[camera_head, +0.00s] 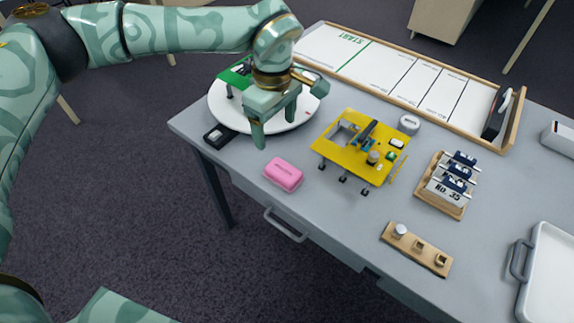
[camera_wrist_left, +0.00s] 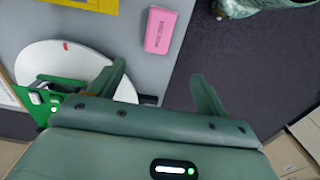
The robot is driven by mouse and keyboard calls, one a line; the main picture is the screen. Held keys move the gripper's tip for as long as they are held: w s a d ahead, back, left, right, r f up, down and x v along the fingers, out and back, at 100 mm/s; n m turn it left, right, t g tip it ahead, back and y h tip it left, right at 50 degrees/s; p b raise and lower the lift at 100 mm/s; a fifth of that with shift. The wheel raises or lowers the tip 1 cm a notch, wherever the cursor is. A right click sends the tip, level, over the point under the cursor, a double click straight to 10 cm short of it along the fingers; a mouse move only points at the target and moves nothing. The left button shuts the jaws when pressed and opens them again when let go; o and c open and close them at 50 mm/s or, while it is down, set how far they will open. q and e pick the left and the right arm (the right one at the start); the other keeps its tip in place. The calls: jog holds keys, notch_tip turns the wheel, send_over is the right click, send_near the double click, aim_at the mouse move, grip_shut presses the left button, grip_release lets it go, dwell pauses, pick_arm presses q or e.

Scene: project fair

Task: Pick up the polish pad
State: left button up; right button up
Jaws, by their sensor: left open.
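A pink block with small printing, which looks like the polish pad (camera_head: 284,174), lies flat near the front edge of the grey table. It also shows at the top of the left wrist view (camera_wrist_left: 160,30), beyond the fingertips. My left gripper (camera_head: 275,126) is open and empty. It points down above the front of the white round plate, behind and a little left of the pad, apart from it. In the left wrist view its two fingers (camera_wrist_left: 158,72) are spread wide with nothing between them. My right gripper is not in view.
A green board (camera_head: 236,76) sits on the white round plate (camera_head: 222,108). A small black box (camera_head: 218,136) lies left of the pad. A yellow stand (camera_head: 345,158) with parts is close on the right. Wooden holders (camera_head: 418,250) and a white tray (camera_head: 552,270) stand farther right.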

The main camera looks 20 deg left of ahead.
pick_arm(q)
jog(key=b, duration=0.3)
send_over(281, 168)
jog(key=f, duration=0.8)
jog(key=shift+s+a+f, duration=0.1)
jog(key=shift+a+f, duration=0.2)
jog(key=shift+f, duration=0.8)
jog(key=f+b, duration=0.1)
jog(key=f, duration=0.1)
jog(key=f+b, duration=0.1)
jog(key=f, duration=0.1)
jog(key=shift+d+f, duration=0.1)
jog(key=shift+d, duration=0.3)
jog(key=shift+f+b, duration=0.35)
jog(key=shift+r, duration=0.15)
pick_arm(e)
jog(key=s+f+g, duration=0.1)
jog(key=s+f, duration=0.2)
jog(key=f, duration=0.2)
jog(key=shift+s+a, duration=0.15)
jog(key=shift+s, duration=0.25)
pick_arm(q)
jog(key=c, duration=1.1)
